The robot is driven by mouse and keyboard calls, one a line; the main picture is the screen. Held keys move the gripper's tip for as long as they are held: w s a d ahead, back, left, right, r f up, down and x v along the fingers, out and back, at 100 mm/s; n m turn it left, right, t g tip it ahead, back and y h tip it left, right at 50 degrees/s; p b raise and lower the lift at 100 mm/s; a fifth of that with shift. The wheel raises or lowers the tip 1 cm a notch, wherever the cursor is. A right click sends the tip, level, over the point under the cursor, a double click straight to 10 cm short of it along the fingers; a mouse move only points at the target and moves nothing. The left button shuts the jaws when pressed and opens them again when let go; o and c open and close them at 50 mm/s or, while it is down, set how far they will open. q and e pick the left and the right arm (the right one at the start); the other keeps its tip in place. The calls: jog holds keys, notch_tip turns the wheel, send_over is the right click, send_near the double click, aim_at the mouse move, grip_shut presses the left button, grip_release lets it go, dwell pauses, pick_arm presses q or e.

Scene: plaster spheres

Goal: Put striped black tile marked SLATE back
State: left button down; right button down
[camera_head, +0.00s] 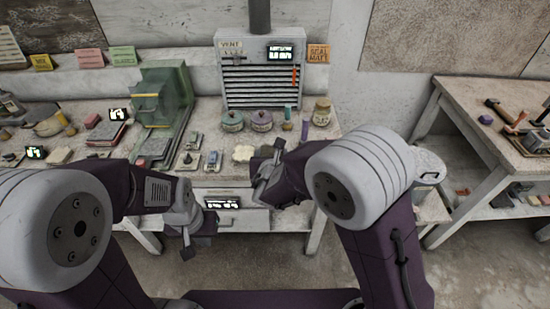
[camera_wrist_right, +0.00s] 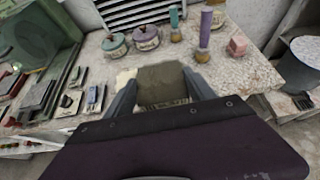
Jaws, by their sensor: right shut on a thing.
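My right gripper (camera_head: 268,168) is over the front edge of the bench. In the right wrist view its two fingers (camera_wrist_right: 160,88) are shut on a flat, dark olive-grey tile (camera_wrist_right: 162,80). The tile's lower edge looks paler and patterned, but I cannot read any mark or make out stripes. In the head view the tile is not clear behind the gripper. My left gripper (camera_head: 187,240) hangs low in front of the bench, left of the drawer; its opening cannot be made out.
The bench (camera_head: 330,125) holds a green glass-sided case (camera_head: 163,100), lidded jars (camera_head: 262,120), a white patch (camera_head: 243,153) and small blocks. A louvred vent unit (camera_head: 262,75) stands behind. A side table (camera_head: 480,120) with tools is at the right.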

jog(key=x, duration=1.3)
jog(key=shift+w+d+f+p, duration=0.15)
jog(key=shift+d+f+p, duration=0.15)
jog(key=shift+p, duration=0.1)
notch_tip(320, 180, down, 3)
jog(key=shift+f, duration=0.5)
jog(key=shift+f, duration=0.15)
jog(key=shift+c, duration=1.6)
grip_release()
